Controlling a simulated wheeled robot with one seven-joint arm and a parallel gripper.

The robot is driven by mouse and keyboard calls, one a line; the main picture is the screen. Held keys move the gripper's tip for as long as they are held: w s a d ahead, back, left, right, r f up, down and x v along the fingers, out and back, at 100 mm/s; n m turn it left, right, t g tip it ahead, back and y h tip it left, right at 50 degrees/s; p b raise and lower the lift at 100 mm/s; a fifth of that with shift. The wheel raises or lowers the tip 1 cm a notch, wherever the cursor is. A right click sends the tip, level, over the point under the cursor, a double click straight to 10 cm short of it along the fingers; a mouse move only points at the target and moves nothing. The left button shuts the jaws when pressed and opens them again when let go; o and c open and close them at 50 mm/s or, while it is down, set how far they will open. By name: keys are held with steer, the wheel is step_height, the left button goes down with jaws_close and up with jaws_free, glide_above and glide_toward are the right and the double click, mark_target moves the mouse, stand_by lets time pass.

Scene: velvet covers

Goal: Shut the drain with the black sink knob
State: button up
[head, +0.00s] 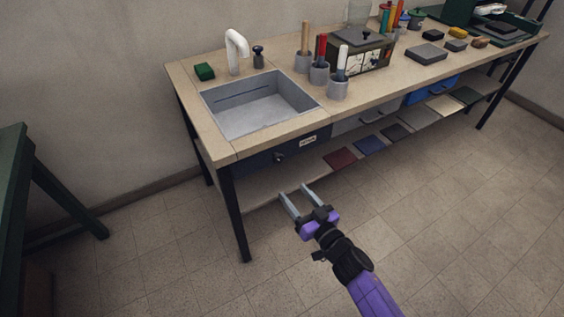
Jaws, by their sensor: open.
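A black sink knob (258,55) stands upright on the bench top behind the sink, just right of the white faucet (236,50). The grey rectangular sink (262,103) is set into the left part of the bench and looks empty. I cannot make out its drain. A second dark knob (279,157) sits on the dark front panel below the sink. My gripper (297,190) is open and empty, with its two grey fingers apart. In the picture it lies below the front edge of the bench, well away from the black knob behind the sink.
A green block (204,71) lies left of the faucet. Several grey cups with handled tools (338,88) stand right of the sink, before a dark box (355,53). A lower shelf (266,190) holds flat coloured pieces. Floor in front (450,220) is clear.

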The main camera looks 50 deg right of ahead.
mark_target(280, 160)
steer(key=shift+m, duration=0.3)
steer(key=shift+s+d+r+b+x, duration=0.15)
steer(key=shift+d+x, duration=0.3)
steer(key=shift+x, duration=1.65)
steer(key=shift+s+d+r+b+x, duration=0.1)
steer(key=shift+d+x, duration=0.35)
steer(key=shift+x, duration=1.65)
steer(key=shift+s+d+r+b+x, duration=0.15)
steer(key=shift+d+x, duration=0.3)
steer(key=shift+x, duration=1.65)
steer(key=shift+f, duration=0.1)
jaws_close()
